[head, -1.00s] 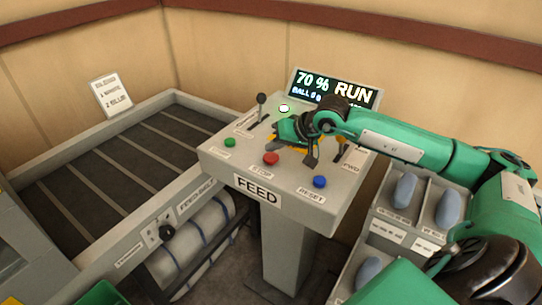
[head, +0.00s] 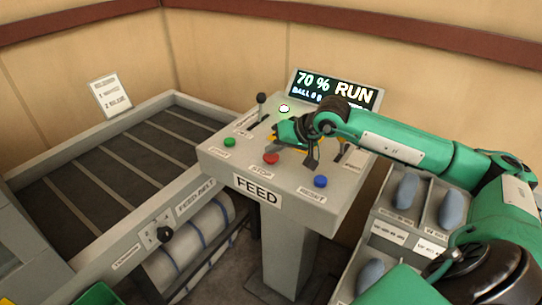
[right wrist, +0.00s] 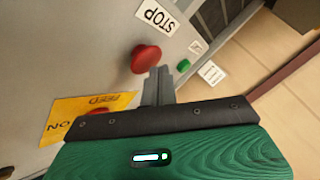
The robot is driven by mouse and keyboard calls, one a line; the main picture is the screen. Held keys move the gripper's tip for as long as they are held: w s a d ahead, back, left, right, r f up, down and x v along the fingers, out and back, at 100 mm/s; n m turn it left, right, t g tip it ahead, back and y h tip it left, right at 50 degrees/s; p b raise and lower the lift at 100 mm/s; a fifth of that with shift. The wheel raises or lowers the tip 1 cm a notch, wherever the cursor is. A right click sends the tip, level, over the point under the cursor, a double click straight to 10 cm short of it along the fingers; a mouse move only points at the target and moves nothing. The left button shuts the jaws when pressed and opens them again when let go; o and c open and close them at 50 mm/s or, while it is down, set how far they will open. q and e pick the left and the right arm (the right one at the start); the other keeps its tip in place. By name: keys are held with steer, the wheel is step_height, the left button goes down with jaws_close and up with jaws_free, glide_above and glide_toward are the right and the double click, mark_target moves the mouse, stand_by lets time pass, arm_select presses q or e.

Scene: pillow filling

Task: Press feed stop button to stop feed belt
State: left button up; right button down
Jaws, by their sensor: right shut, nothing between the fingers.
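The red stop button (head: 271,158) sits on the sloped top of the grey feed console (head: 230,172), above a STOP label. It also shows in the right wrist view (right wrist: 147,58). My right gripper (head: 274,148) is shut and empty, low over the panel just behind the button. In the right wrist view its fingertips (right wrist: 158,76) are right beside the red cap; I cannot tell whether they touch it. The display (head: 334,91) reads 70 % RUN. The feed belt (head: 110,170) lies on the left. My left gripper is not in view.
A green button (head: 230,142) is left of the stop button, a blue reset button (head: 320,181) right of it. A black-knobbed lever (head: 261,100) and a lit white button (head: 284,108) stand behind. Bins with grey-blue items (head: 452,207) are at right.

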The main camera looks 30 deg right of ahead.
steer(key=shift+f+b, duration=0.25)
steer(key=shift+b, duration=0.05)
steer(key=shift+s+d+f+b, duration=0.15)
steer(key=shift+d+f+b, duration=0.25)
steer(key=shift+f+b, duration=0.15)
steer(key=shift+f, duration=0.1)
steer(key=shift+d+f, duration=0.15)
steer(key=shift+s+b, duration=0.1)
steer(key=shift+b, duration=0.2)
stand_by(0.7)
steer(key=shift+a+r, duration=0.25)
steer(key=shift+r, duration=0.1)
steer(key=shift+w+a+r+p, duration=0.35)
steer(key=shift+a+r+p, duration=0.05)
steer(key=shift+a+r, duration=0.2)
